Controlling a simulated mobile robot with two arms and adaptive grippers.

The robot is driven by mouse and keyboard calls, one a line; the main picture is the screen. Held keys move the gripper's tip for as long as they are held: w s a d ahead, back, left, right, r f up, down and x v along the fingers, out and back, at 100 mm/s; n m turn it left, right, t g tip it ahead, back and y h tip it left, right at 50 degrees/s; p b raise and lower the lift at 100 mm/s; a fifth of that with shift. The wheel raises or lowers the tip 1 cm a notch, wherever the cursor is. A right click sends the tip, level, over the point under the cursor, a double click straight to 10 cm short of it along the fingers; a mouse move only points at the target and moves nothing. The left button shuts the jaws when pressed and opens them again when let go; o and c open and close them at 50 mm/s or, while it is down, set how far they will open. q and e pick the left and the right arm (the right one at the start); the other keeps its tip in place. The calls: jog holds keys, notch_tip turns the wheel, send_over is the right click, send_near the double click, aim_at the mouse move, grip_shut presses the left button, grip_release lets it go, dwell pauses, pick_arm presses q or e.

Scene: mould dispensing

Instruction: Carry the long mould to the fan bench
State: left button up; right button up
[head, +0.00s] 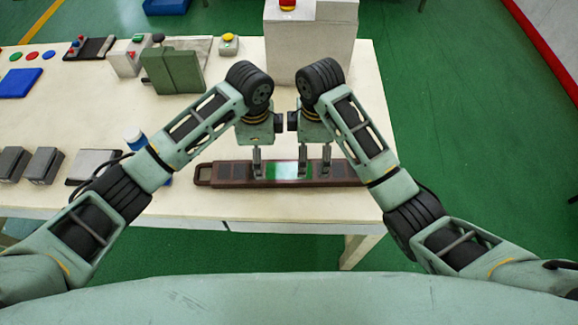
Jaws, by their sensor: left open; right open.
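The long mould (231,174) is a flat brown bar with dark inset panels and a looped end on the left. It lies along the front edge of the cream table, with a bright green and white patch near its middle. My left gripper (264,170) is open, pointing down over the mould left of the patch's centre. My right gripper (314,169) is open, pointing down over the mould on the patch's right side. The fingertips overlap the mould in the picture; whether they touch it I cannot tell. A fan bench cannot be made out for certain.
The cream table (235,206) carries a white box with a red button (312,45) at the back, a green block (172,72), a blue-capped bottle (134,138) and grey blocks (42,164) at left. Green floor (455,120) is clear at right.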

aim_at(309, 170)
pick_arm(q)
jog(key=shift+s, duration=0.25)
pick_arm(e)
jog(key=shift+s, duration=0.25)
pick_arm(q)
jog(key=shift+w+f, duration=0.2)
jog(key=shift+f, duration=3.7)
pick_arm(e)
jog(key=shift+w+f, duration=0.2)
jog(key=shift+f, duration=3.75)
pick_arm(q)
jog(key=shift+c, duration=0.3)
pick_arm(e)
jog(key=shift+c, duration=0.3)
pick_arm(q)
grip_shut()
pick_arm(e)
grip_shut()
pick_arm(q)
jog(key=shift+r, duration=0.15)
pick_arm(e)
jog(key=shift+r, duration=0.15)
